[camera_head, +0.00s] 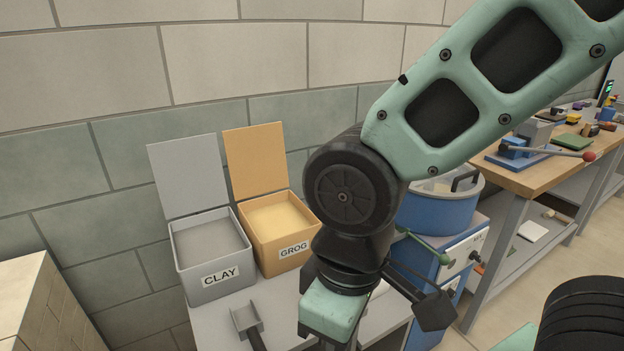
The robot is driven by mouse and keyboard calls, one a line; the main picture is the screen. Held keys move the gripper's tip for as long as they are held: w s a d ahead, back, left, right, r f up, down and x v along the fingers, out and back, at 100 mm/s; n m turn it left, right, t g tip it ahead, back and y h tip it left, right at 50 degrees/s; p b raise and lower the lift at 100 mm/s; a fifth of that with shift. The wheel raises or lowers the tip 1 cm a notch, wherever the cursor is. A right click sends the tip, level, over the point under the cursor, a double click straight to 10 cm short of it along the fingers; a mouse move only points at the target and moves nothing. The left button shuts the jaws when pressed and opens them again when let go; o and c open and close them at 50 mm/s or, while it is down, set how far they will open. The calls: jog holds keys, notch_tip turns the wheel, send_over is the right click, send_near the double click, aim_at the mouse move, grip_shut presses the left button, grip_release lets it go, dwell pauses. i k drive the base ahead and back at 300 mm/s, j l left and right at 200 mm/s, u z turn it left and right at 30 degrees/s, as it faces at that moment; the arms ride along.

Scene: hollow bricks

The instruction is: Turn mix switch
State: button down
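A blue mixer (440,212) with a round drum stands right of my arm. Its pale front panel (461,256) carries small lettering, too small to read, and a small dark knob (474,257) that may be the mix switch. I cannot tell which way it is set. My arm hangs in front of the mixer's left side and hides part of it. My gripper (345,305) is at the arm's lower end, left of the panel and apart from the knob. Its fingertips do not show clearly, so I cannot tell its opening.
An open grey CLAY bin (213,279) and an orange GROG bin (262,247) stand on a grey bench at left, with a scoop (248,322) in front. A green lever (425,246) reaches toward my arm. A wooden workbench (535,181) stands right; floor is clear before it.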

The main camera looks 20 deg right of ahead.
aim_at(474, 255)
jog(key=l+z, duration=0.1)
jog(key=z, duration=0.35)
jog(key=i+l+z, duration=0.1)
jog(key=z, duration=0.35)
jog(key=i+z, duration=0.1)
jog(key=z, duration=0.3)
